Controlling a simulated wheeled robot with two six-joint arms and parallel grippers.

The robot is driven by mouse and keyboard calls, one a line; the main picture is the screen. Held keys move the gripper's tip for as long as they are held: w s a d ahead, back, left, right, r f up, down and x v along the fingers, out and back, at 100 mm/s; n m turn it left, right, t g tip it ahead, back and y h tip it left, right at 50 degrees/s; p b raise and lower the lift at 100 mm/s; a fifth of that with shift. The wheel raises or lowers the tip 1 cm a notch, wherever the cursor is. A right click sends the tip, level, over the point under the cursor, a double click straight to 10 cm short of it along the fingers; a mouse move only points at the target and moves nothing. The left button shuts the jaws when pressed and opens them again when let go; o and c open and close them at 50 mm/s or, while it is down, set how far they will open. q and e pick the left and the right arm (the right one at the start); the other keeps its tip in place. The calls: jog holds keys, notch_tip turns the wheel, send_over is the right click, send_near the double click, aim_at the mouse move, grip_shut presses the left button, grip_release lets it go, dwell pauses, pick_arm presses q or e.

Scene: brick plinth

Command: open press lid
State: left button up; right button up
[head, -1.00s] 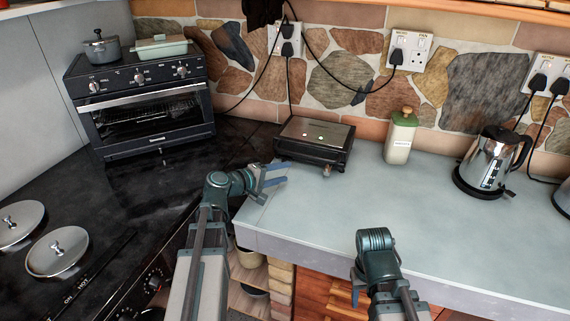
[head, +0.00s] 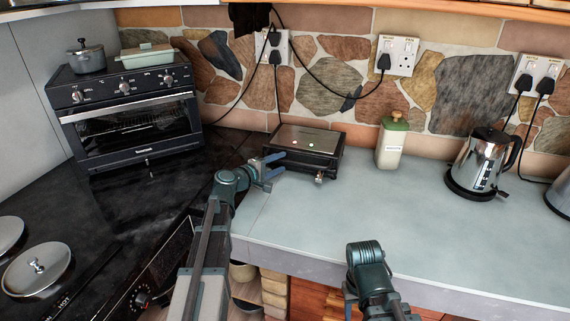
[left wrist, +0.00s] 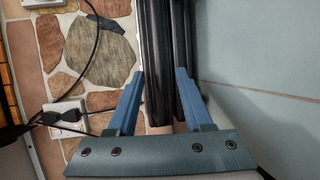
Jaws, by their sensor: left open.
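The press (head: 303,147) is a dark, flat appliance on the grey counter against the stone wall, with its lid down. Two small lights show on its top, and a small metal latch or handle (head: 321,176) is at its front. My left gripper (head: 272,168) is open at the press's front left corner. In the left wrist view its blue fingers (left wrist: 160,98) point at the dark edges of the press (left wrist: 170,60); I cannot tell whether they touch it. My right gripper is hidden below the right arm's wrist, at the counter's front edge.
A cream jar (head: 391,143) and a steel kettle (head: 481,160) stand right of the press. A toaster oven (head: 130,118) stands on the black worktop at left. Cables hang from the sockets (head: 398,55) behind. The counter's front (head: 400,220) is clear.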

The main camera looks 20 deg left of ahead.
aim_at(283, 161)
pick_arm(q)
jog(key=shift+x, duration=1.65)
jog(key=shift+c, duration=0.3)
grip_shut()
jog(key=shift+s, duration=0.1)
